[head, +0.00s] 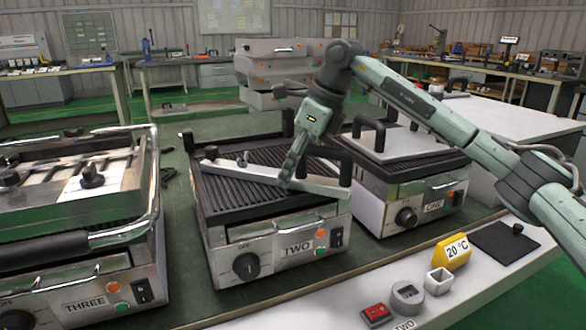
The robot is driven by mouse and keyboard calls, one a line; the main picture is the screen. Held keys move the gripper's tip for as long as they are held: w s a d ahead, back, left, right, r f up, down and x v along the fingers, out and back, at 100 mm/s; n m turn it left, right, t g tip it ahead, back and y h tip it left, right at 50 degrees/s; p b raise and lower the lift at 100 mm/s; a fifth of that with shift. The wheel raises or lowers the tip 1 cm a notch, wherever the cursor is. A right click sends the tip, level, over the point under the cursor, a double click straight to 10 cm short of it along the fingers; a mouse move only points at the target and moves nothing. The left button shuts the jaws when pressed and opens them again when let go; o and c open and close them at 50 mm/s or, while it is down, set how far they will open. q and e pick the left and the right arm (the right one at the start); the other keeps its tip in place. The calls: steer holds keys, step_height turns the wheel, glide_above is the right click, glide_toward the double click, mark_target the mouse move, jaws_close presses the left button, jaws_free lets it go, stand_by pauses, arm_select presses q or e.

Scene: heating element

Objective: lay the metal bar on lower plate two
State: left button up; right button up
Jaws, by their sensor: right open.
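The metal bar (236,171) is a long, light grey strip with a small dark knob near its left part. In the head view it lies diagonally across the black ribbed lower plate two (262,205), from the back left to the front right. I cannot tell whether its whole length touches the plate. My right gripper (288,178) points down at the middle of the bar with its fingers open, right at the bar or just behind it. The arm hides part of the plate's back. My left gripper is not in view.
Grill three (85,295) stands left, with metal pieces on top and a raised chrome handle. Grill one (428,197) stands right, with a flat metal plate (400,143) on it. Black handles flank plate two. A yellow 20 °C display (453,252) and a red switch (376,313) sit in front.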

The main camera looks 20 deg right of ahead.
steer(key=v, duration=1)
steer(key=shift+s+d+r, duration=0.1)
steer(key=shift+d+r, duration=0.05)
steer(key=shift+r, duration=0.15)
steer(key=shift+s+d+r, duration=0.15)
steer(key=shift+r, duration=0.4)
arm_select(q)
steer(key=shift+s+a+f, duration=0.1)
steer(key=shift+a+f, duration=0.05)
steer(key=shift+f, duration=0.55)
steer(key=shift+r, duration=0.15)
arm_select(e)
steer(key=shift+f, duration=0.1)
